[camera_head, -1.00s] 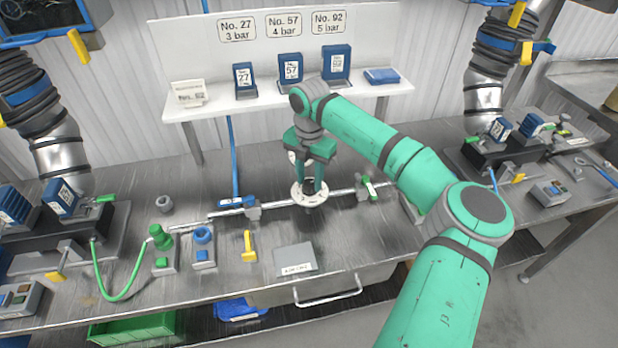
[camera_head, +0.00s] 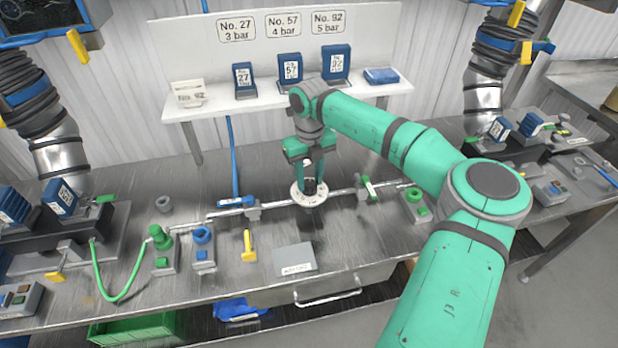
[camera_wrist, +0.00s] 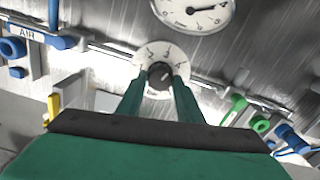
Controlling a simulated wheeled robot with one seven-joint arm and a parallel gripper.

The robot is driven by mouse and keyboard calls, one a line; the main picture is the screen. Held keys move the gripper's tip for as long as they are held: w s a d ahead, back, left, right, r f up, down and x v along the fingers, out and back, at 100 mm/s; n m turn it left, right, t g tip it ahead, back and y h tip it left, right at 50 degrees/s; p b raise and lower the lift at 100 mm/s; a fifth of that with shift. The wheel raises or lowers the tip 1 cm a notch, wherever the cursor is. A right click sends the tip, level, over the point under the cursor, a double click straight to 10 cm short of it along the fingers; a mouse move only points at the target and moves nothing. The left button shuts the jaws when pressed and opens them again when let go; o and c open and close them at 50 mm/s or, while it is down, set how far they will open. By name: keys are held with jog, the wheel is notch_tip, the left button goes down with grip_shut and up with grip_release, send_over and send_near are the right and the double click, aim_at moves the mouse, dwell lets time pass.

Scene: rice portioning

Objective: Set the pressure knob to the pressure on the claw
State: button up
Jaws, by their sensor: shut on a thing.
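The pressure knob (camera_wrist: 160,75) is black with a light pointer mark, at the middle of a round white dial (camera_wrist: 148,54) with dark marks. The dial also shows in the head view (camera_head: 298,198). My gripper (camera_wrist: 161,82) points down at the dial, its two green fingers shut on the knob's sides. It stands over the pipe in the head view (camera_head: 310,187). A round gauge (camera_wrist: 193,9) with a dark needle lies just beyond the dial. The number on a mounted claw (camera_head: 62,198) at the left is not legible.
A wall sign reads No. 27 3 bar (camera_head: 236,30), No. 57 4 bar (camera_head: 283,26) and No. 92 5 bar (camera_head: 328,22). Blue numbered blocks (camera_head: 290,68) stand on the white shelf (camera_head: 215,104). A yellow handle (camera_head: 248,245) and grey plate (camera_head: 294,259) lie in front.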

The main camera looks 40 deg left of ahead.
aim_at(309, 183)
jog(key=shift+n, duration=2.2)
jog(key=o, duration=1.1)
jog(key=shift+c, duration=0.2)
notch_tip(309, 183, up, 11)
jog(key=shift+f, duration=0.1)
